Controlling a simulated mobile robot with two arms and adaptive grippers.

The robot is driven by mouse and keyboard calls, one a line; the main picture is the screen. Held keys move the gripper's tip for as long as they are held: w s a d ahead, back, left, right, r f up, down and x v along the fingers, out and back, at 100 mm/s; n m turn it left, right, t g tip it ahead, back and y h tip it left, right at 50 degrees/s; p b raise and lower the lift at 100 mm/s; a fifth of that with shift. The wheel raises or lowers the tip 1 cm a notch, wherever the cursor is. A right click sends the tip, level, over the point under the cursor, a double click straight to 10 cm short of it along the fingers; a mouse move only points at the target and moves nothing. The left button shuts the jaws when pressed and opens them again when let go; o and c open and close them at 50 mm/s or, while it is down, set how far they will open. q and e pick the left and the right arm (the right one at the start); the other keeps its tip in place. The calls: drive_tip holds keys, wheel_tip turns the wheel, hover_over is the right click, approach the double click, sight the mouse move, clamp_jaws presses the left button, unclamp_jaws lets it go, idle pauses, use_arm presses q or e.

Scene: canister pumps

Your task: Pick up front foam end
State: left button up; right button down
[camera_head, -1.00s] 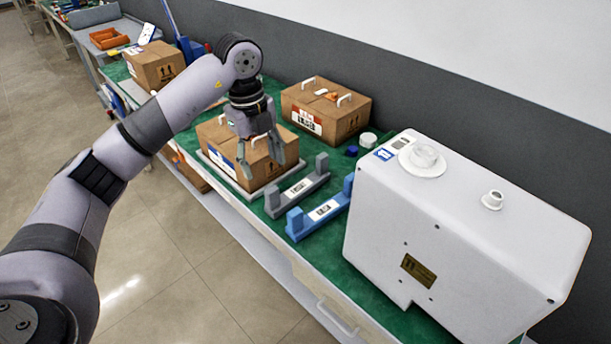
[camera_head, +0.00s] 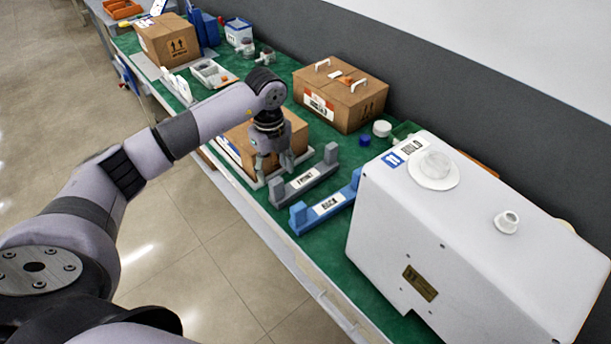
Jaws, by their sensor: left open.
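The front foam end (camera_head: 306,180) is a grey U-shaped piece with a raised block at each end and a white label that seems to read FRONT. It lies on the green bench top. A similar blue foam end (camera_head: 328,203), its label seeming to read BACK, lies just right of it. My left gripper (camera_head: 274,172) points down with its fingers apart and empty. It is just left of the grey piece, in front of the near cardboard box (camera_head: 240,137); whether it touches either is unclear. My right gripper is not in view.
A large white canister pump (camera_head: 455,260) stands at the right of the green bench (camera_head: 375,293). A second cardboard box (camera_head: 355,105) with white handles stands behind. A white cap (camera_head: 382,128) and a blue cap (camera_head: 365,140) sit near the wall.

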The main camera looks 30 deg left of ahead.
sight(276, 180)
use_arm(q)
drive_tip(key=shift+f, duration=0.2)
drive_tip(key=shift+s+f+p, duration=0.1)
drive_tip(key=shift+f+p, duration=0.2)
wheel_tip(276, 180, down, 4)
drive_tip(key=shift+r+p, duration=0.15)
drive_tip(key=shift+p, duration=0.5)
drive_tip(key=shift+f, duration=0.4)
drive_tip(key=c, duration=1.2)
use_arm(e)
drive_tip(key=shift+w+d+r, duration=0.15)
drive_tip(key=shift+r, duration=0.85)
use_arm(q)
drive_tip(key=shift+r, duration=0.1)
